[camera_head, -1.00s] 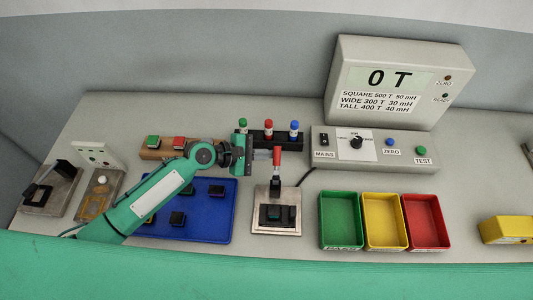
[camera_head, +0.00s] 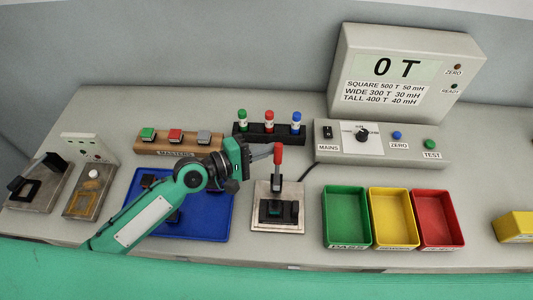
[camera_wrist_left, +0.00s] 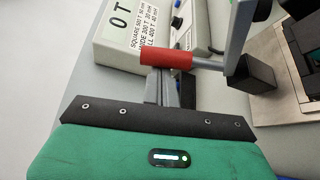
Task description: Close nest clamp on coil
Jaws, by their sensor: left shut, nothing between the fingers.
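The nest clamp (camera_head: 275,181) stands on a pale plate, with its red-tipped handle (camera_head: 278,153) upright. The handle also shows in the wrist view (camera_wrist_left: 166,56). A dark coil (camera_head: 278,209) sits in the nest at the front of the plate; in the wrist view part of the nest (camera_wrist_left: 290,75) shows at the right edge. My left gripper (camera_head: 266,150) is shut and empty, with its fingertips just left of the red grip. In the wrist view the grip crosses just beyond the fingertips (camera_wrist_left: 168,85); I cannot tell whether they touch. My right gripper is not in view.
A blue tray (camera_head: 215,225) with dark coils lies under my left arm. Behind stand the masters block (camera_head: 180,150) and a black rack (camera_head: 270,138) of coloured-top pieces. Green (camera_head: 325,215), yellow and red bins stand to the right, below the switch panel (camera_head: 380,155).

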